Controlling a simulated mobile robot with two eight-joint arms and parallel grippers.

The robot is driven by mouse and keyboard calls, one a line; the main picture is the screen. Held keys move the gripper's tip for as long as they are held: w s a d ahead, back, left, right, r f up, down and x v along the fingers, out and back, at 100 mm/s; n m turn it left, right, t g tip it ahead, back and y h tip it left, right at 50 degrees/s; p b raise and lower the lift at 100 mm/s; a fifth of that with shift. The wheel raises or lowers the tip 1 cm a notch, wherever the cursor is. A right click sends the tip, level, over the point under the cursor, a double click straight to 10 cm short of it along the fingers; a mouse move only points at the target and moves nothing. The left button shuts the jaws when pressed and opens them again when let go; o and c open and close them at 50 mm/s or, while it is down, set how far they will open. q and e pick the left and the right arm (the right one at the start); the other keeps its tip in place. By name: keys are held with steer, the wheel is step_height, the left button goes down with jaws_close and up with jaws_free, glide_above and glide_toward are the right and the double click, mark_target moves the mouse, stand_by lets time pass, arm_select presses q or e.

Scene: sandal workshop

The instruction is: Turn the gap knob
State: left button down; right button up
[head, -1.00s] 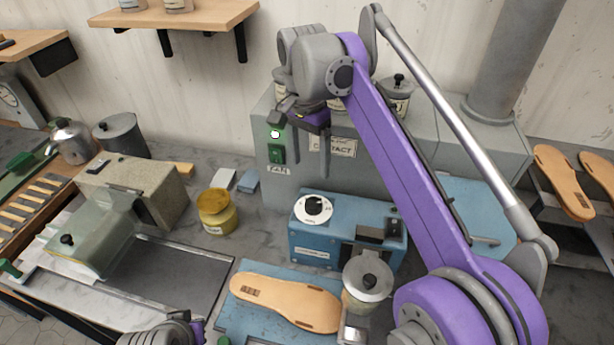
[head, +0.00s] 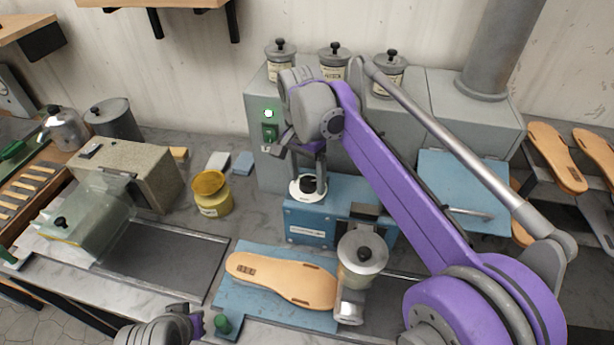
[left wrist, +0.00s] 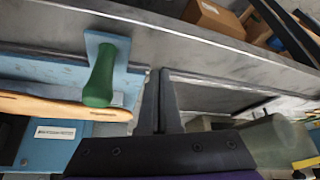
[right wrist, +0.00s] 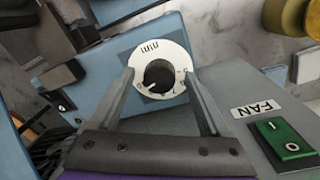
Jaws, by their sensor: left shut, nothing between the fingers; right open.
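The gap knob (head: 308,184) is a black knob on a white marked dial, on top of the blue box (head: 308,228). In the right wrist view the knob (right wrist: 160,77) lies between my right gripper's open fingertips (right wrist: 159,76), which overlap the dial's rim. In the head view my right gripper (head: 307,168) points down over the dial and partly hides it. I cannot tell whether the fingers touch the knob. My left gripper (left wrist: 159,78) is shut and empty, near a green handle (left wrist: 101,75) in the left wrist view.
A grey cabinet with a green switch (head: 270,133) stands behind the blue box. A yellow jar (head: 211,194) is to its left. A tan sole (head: 285,280) and a lidded grey pot (head: 362,254) are in front. A dark plate (head: 165,268) lies at left.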

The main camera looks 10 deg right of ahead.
jaws_close()
stand_by(0.3)
steer(key=shift+n, duration=0.3)
arm_select(q)
steer(key=shift+w+r, duration=0.15)
steer(key=shift+r, duration=0.25)
arm_select(e)
steer(key=n, duration=0.3)
steer(key=shift+s+n, duration=0.1)
steer(key=shift+n, duration=0.3)
arm_select(q)
steer(key=shift+w+r+p, duration=0.1)
steer(key=shift+r+p, duration=0.1)
steer(key=shift+p, duration=0.25)
arm_select(e)
steer(key=n, duration=0.4)
steer(key=shift+n+t, duration=0.3)
arm_select(q)
steer(key=shift+r, duration=0.15)
arm_select(e)
steer(key=n, duration=0.4)
steer(key=shift+d, duration=0.1)
arm_select(q)
steer(key=shift+w+r, duration=0.1)
arm_select(e)
steer(key=n, duration=0.4)
steer(key=shift+s+n+t, duration=0.1)
steer(key=shift+n+t, duration=0.2)
